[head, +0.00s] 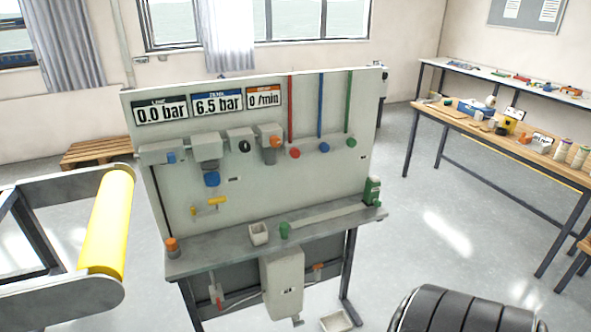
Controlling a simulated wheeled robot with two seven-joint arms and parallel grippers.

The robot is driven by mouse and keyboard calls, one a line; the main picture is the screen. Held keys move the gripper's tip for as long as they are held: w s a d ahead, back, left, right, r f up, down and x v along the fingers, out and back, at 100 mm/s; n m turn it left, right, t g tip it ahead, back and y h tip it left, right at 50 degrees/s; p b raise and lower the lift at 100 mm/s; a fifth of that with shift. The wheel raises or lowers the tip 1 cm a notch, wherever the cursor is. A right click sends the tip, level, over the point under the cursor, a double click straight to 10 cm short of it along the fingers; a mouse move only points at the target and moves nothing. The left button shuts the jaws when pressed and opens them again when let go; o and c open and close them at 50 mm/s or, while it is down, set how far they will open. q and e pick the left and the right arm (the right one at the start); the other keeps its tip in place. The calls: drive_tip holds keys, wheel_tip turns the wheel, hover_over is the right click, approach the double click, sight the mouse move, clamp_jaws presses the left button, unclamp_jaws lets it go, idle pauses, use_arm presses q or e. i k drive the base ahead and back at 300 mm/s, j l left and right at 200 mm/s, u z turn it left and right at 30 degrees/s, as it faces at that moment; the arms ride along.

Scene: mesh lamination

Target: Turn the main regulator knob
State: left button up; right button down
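A grey upright pneumatic panel (335,165) stands in the middle of the head view. A row of grey units is mounted across it. A blue knob (211,179) hangs below the left-centre unit (206,148). A unit with a dark round face (243,147) is to its right, then one with an orange part (271,142). I cannot read which of these is the main regulator. Three displays read 0.0 bar (161,112), 6.5 bar (217,103) and 0 /min (265,98). Neither of my grippers is in view.
A yellow roller (107,220) in a grey frame is at left. The panel's shelf (225,255) holds a white cup (258,233) and small green and orange parts. A dark ribbed object (460,312) is at bottom right. Workbenches (480,125) line the right. Floor right of the panel is clear.

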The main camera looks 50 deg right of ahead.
sight(245, 147)
drive_tip(key=l+z, duration=0.1)
drive_tip(key=z, duration=0.35)
drive_tip(key=i+l+z, duration=0.1)
drive_tip(key=z, duration=0.85)
drive_tip(key=i+l, duration=0.05)
